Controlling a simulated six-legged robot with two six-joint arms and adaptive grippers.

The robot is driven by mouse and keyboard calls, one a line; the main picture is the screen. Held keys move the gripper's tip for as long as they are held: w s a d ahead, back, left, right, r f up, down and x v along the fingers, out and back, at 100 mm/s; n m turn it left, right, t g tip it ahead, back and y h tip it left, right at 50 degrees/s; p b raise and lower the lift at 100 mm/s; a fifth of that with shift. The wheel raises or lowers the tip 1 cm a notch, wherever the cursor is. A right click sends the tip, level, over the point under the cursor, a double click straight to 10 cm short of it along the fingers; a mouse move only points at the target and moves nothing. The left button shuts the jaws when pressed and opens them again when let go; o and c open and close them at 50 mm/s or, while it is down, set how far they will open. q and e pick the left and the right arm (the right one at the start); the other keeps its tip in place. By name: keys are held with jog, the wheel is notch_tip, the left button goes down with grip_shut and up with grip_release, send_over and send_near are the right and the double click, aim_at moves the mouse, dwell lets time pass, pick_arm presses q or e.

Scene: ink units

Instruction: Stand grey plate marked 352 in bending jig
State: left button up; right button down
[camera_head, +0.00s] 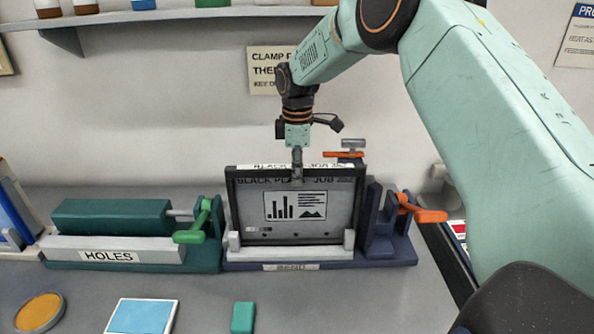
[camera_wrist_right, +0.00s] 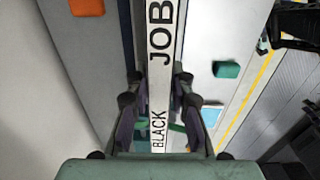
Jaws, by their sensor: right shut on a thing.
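The grey plate (camera_head: 335,226) with a dark border and a printed chart stands upright at the bending jig (camera_head: 390,262), labelled BEND. Its lower corners are at two pale end blocks; I cannot tell whether its bottom edge rests fully on the jig. Lettering along its top reads in part BLACK and JOB; the number is too small to read surely. My right gripper (camera_head: 297,172) points down and is shut on the plate's top edge. In the right wrist view the lettered white edge (camera_wrist_right: 160,75) runs between its fingers (camera_wrist_right: 158,90). My left gripper is out of view.
A green jig (camera_head: 120,225) labelled HOLES stands close on the left. The bending jig's orange handle (camera_head: 422,213) sticks out to the right. In front lie a light-blue plate (camera_head: 142,316), a green block (camera_head: 243,317) and a yellow disc (camera_head: 40,311). The front right bench is clear.

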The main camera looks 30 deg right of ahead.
jog(key=shift+s+f, duration=0.1)
jog(key=shift+s, duration=0.05)
jog(key=shift+f, duration=0.2)
dwell(0.3)
jog(key=c, duration=1.2)
grip_release()
jog(key=shift+o, duration=0.5)
notch_tip(320, 180, up, 12)
jog(key=shift+a, duration=0.1)
